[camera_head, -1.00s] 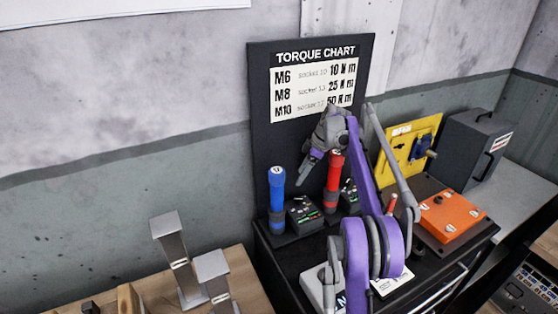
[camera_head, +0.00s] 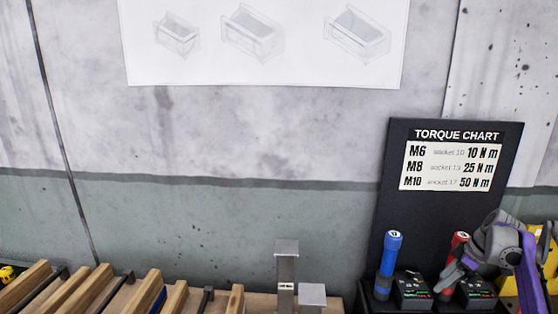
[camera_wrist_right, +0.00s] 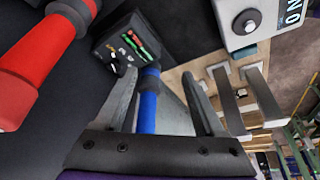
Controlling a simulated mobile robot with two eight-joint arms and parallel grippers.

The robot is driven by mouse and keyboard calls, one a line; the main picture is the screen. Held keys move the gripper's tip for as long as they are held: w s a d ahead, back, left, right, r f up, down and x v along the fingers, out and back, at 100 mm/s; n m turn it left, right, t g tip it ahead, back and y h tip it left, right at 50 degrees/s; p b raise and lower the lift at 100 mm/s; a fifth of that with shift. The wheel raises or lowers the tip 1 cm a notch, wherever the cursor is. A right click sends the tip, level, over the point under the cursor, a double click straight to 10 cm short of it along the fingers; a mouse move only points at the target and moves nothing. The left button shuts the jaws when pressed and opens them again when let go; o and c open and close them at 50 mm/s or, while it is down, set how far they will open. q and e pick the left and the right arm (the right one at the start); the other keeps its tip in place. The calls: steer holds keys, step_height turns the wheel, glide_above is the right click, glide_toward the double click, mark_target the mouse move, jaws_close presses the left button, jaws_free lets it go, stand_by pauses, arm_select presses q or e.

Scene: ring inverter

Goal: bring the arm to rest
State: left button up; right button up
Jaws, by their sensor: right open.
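My right gripper (camera_head: 452,278) is at the lower right of the head view, its fingers pointing down and left. It overlaps the red-handled tool (camera_head: 459,239), covering part of it. In the right wrist view the two fingers (camera_wrist_right: 161,92) are spread apart with nothing held. The blue-handled tool (camera_wrist_right: 148,105) shows behind the gap between them; it stands upright in the head view (camera_head: 389,260). The red tool (camera_wrist_right: 38,62) is large at the left of the wrist view. My left gripper is not in view.
A black torque chart board (camera_head: 397,160) stands behind the tools. Dark boxes with small lights (camera_head: 411,289) sit beside them. Metal posts (camera_head: 286,265) and wooden slats (camera_head: 85,290) line the bench to the left. A white device (camera_wrist_right: 245,22) is at the wrist view's upper right.

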steer(key=s+a+r+m+h, duration=0.1)
steer(key=s+a+m, duration=0.1)
steer(key=s+a, duration=0.6)
steer(key=s+a+r+m+h, duration=0.1)
steer(key=s+a+r+m, duration=0.15)
steer(key=a, duration=0.95)
steer(key=s+a+f+m+t, duration=0.1)
steer(key=s+a+f, duration=0.2)
steer(key=s, duration=0.4)
steer(key=s+a+f+m+t, duration=0.1)
steer(key=s+a+f+m, duration=0.1)
steer(key=s+a+f, duration=0.2)
steer(key=s+a+f+m+h, duration=0.1)
steer(key=s+a+f, duration=0.3)
steer(key=s, duration=0.6)
step_height(320, 180, down, 2)
steer(key=shift+s+m+t, duration=0.25)
steer(key=shift+m+t, duration=0.1)
steer(key=shift+t, duration=0.05)
steer(key=shift+c, duration=0.3)
